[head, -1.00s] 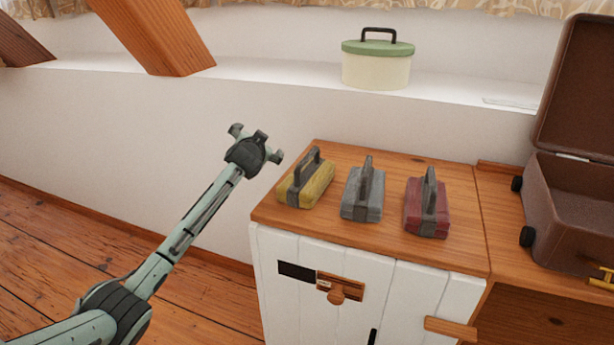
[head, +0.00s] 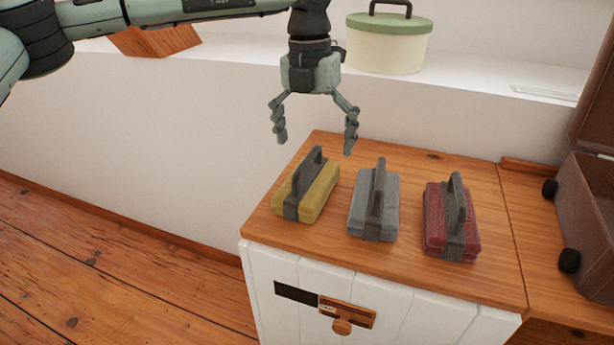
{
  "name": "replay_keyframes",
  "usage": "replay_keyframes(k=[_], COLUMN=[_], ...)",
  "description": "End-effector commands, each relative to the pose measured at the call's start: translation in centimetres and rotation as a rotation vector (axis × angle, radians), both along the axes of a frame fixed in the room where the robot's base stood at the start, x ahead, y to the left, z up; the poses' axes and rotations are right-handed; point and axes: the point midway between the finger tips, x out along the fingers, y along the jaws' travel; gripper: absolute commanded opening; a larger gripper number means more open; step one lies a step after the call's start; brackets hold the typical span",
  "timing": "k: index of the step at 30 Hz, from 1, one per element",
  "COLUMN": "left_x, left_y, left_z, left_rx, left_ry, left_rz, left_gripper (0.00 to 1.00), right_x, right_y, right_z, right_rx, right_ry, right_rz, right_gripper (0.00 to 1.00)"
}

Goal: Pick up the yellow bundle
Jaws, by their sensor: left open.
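The yellow bundle (head: 322,190) lies on the left part of the wooden cabinet top (head: 410,275). A dark grey strap wraps it and forms an upright handle on top. My left gripper (head: 314,146) points down with its two fingers spread, empty. In the picture its fingertips are just above the yellow bundle's handle, apart from it; the exact height gap is hard to tell. My right gripper does not show.
A grey bundle (head: 386,208) and a red bundle (head: 435,220) with like handles lie to the right of the yellow one. A green-lidded cream box (head: 387,50) stands on the ledge behind. An open brown suitcase (head: 592,215) is at the right. Wooden floor is at the left.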

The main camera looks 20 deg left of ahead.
Motion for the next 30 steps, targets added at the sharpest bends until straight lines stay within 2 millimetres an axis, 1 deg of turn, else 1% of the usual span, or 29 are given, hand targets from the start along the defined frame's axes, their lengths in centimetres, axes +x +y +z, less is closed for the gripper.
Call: replay_keyframes(k=[1, 4, 12, 15, 19, 22, 27, 28, 30], left_x=[-0.2, -0.3, -0.9, -1.3, -1.2, -1.2, -1.2, -1.2, -1.2], left_y=[0.9, 1.5, 1.1, 0.8, 0.8, 0.8, 0.8, 0.8, 0.8], left_z=[-0.1, -1.0, -4.1, -5.6, -7.3, -7.7, -7.7, -7.7, -7.7], left_rx=[0.034, 0.058, 0.054, 0.054, 0.053, 0.051, 0.051, 0.051, 0.051], left_ry=[0.005, 0.01, 0.012, 0.012, 0.011, 0.009, 0.009, 0.009, 0.009], left_rz=[0.007, 0.013, 0.011, 0.009, 0.011, 0.011, 0.01, 0.01, 0.01], left_gripper=[0.97, 0.97, 0.97, 0.97, 0.97, 0.97, 0.97, 0.96, 0.88], right_x=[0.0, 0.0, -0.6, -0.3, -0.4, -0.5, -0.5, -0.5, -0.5], right_y=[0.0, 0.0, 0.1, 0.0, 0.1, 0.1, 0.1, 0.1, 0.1], right_z=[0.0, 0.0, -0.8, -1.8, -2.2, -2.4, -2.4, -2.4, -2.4], right_rx=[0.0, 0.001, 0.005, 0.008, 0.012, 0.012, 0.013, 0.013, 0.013], right_ry=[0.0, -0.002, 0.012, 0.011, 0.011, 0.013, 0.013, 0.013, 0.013], right_rz=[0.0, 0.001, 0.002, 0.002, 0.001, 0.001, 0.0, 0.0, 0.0], right_gripper=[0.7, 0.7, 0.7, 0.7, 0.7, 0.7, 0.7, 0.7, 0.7])
